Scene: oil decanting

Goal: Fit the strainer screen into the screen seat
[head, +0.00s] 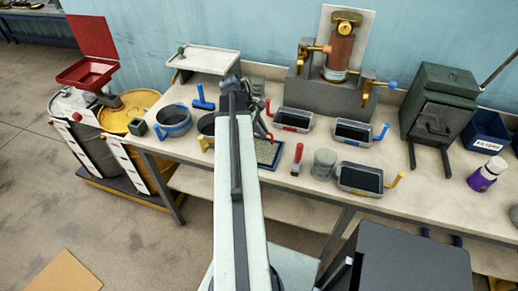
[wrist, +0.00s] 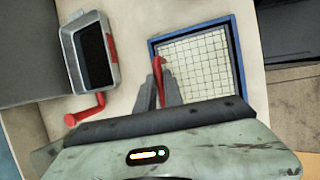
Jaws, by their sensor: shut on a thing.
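A flat mesh screen in a blue frame (wrist: 198,62) lies right of my fingertips in the wrist view. In the head view this mesh (head: 268,153) shows just right of my arm, on the bench. My gripper (wrist: 160,88) is shut on a slim red handle (wrist: 158,68) at the mesh's left edge. I cannot tell whether the handle is joined to the mesh or only overlaps it, or whether the mesh is raised. My arm hides most of the gripper in the head view. I cannot single out the screen seat.
A red-handled metal tray (wrist: 91,52) lies left of my gripper; similar blue-handled (head: 354,132) and yellow-handled (head: 360,178) trays lie to the right. A glass (head: 323,164) and a red-handled tool (head: 297,158) stand between. A blue-rimmed pot (head: 173,121) stands left of my arm.

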